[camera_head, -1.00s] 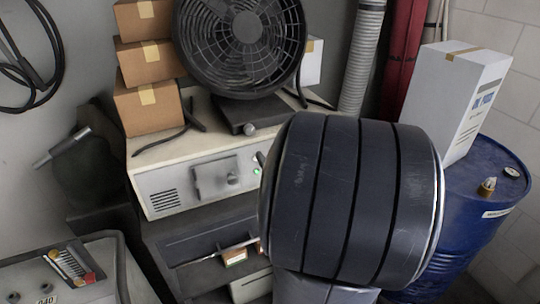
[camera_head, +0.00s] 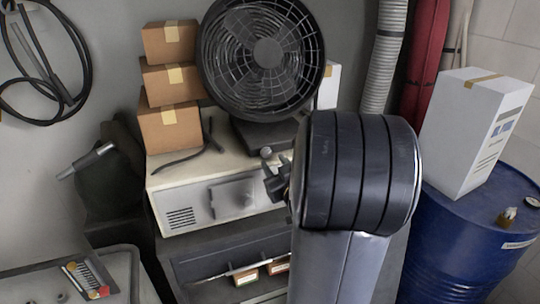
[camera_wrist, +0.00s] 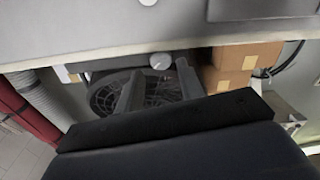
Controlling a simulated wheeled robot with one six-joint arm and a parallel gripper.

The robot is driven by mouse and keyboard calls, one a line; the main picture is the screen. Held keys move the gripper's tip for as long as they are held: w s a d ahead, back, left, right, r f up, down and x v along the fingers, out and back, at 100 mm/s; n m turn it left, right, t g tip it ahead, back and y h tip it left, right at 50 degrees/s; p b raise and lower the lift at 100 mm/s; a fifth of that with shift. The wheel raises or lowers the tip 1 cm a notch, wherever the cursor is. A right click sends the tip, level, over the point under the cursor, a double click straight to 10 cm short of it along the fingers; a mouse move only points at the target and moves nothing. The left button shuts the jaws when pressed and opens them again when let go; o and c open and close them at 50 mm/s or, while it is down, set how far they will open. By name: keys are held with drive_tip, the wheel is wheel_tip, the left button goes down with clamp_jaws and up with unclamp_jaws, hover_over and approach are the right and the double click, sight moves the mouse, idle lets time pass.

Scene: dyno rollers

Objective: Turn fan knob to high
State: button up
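The black round fan (camera_head: 262,52) stands on top of the cream cabinet. Its small grey knob (camera_head: 266,152) is on the front of the dark fan base (camera_head: 270,132). My gripper (camera_head: 270,172) shows just below the knob in the head view, left of my thick dark wrist. In the wrist view, my gripper (camera_wrist: 160,67) is open, its two dark fingers apart. The knob (camera_wrist: 160,61) appears between the fingertips there, with the fan (camera_wrist: 108,95) behind. I cannot tell whether a finger touches the knob. The knob's setting is too small to read.
The cream cabinet (camera_head: 180,192) has a front panel and vent close below my gripper. Stacked cardboard boxes (camera_head: 168,85) stand left of the fan. A blue drum (camera_head: 465,235) with a white box (camera_head: 475,130) is at right. A grey hose (camera_head: 384,60) hangs behind.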

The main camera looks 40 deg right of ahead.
sight(268, 155)
drive_tip(key=shift+p+x, duration=0.35)
drive_tip(key=shift+x, duration=1.65)
drive_tip(key=c, duration=0.7)
drive_tip(key=shift+m+b, duration=0.3)
drive_tip(key=shift+m, duration=0.5)
drive_tip(key=o, duration=0.7)
drive_tip(key=b+v, duration=0.2)
drive_tip(key=v, duration=0.9)
